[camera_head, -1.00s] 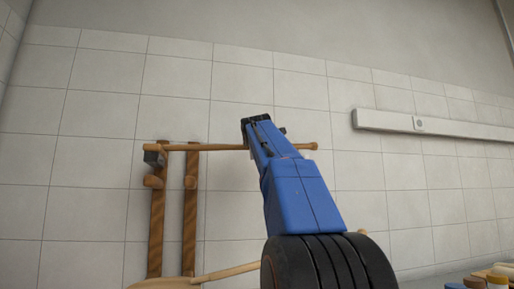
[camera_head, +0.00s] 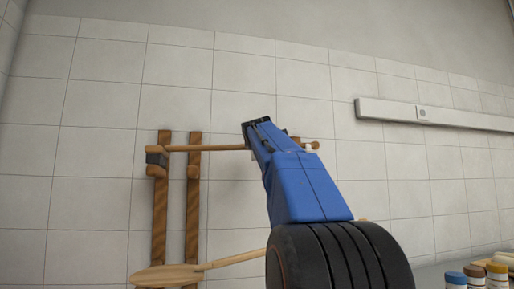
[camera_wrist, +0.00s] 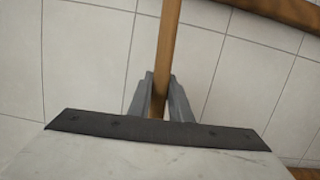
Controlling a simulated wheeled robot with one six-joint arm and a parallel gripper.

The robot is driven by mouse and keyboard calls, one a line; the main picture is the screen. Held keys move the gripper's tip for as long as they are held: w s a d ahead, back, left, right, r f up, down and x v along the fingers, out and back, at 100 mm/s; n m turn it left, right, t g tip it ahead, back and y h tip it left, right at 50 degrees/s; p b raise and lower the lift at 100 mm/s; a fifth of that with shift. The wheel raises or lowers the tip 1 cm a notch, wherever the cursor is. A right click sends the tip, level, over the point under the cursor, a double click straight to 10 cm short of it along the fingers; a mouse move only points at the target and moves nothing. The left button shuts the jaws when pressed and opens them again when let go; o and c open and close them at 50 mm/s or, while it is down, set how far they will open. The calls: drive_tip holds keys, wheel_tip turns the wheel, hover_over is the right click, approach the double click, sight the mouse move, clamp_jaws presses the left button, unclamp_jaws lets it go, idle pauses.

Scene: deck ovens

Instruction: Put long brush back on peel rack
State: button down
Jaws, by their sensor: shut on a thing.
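The long brush (camera_head: 215,148) is a wooden pole held nearly level, with a dark brush head (camera_head: 157,158) at its left end. Its right end shows beyond my arm. The peel rack (camera_head: 161,215) has two upright wooden posts with pegs, on the tiled wall. The brush's head end is in front of the posts, just above the pegs (camera_head: 157,172) in the picture; I cannot tell whether it touches them. In the wrist view my gripper (camera_wrist: 160,92) is shut on the brush handle (camera_wrist: 168,45). In the head view my arm hides the grip.
A wooden peel (camera_head: 167,276) sits low on the rack, its handle running right behind my arm. A brown wooden beam (camera_wrist: 285,10) crosses the wrist view's top right. A pale rail (camera_head: 440,115) runs along the wall. Several capped jars (camera_head: 475,272) stand at lower right.

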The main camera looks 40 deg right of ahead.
drive_tip(key=c, duration=1.5)
unclamp_jaws()
drive_tip(key=shift+c, duration=0.2)
drive_tip(key=shift+s+a, duration=0.1)
drive_tip(key=v, duration=1.7)
drive_tip(key=shift+s, duration=0.1)
